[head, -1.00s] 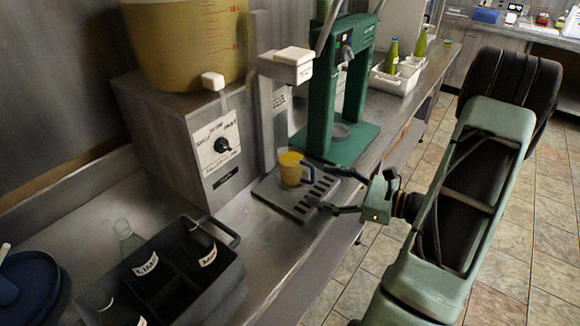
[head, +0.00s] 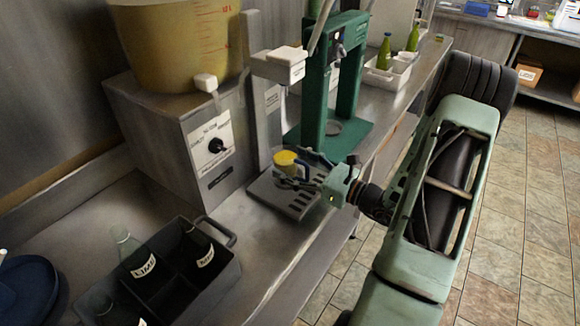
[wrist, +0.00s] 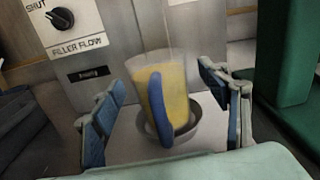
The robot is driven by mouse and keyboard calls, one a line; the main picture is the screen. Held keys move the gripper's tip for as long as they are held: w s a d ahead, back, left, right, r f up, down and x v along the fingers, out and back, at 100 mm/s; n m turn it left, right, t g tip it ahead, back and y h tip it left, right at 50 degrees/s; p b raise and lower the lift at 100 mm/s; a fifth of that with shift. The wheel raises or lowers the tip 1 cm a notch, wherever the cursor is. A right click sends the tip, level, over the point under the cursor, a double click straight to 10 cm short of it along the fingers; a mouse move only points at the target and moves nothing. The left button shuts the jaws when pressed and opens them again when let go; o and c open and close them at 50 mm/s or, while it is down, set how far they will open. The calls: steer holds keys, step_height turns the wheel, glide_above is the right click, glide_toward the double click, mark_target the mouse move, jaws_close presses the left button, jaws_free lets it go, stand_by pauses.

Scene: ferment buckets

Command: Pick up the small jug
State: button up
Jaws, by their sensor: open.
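The small jug (head: 284,161) is clear, holds yellow liquid and has a blue handle. In the head view it stands on the slotted drip tray (head: 261,190), partly hidden by my gripper. My gripper (head: 308,171) is open at the jug's right side. In the wrist view the jug (wrist: 168,95) stands upright between the two blue-padded fingers (wrist: 170,112), its handle toward the camera. A gap shows between the jug and each finger. A round grey ring shows around the jug's base.
The filler box (head: 200,145) with a knob stands behind the tray, under a large yellow bucket (head: 185,45). A green stand (head: 318,100) rises close to the right. A dark bottle crate (head: 165,270) sits at front left.

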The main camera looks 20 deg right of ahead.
steer(key=shift+x, duration=0.85)
steer(key=shift+c, duration=0.5)
steer(key=c, duration=1.5)
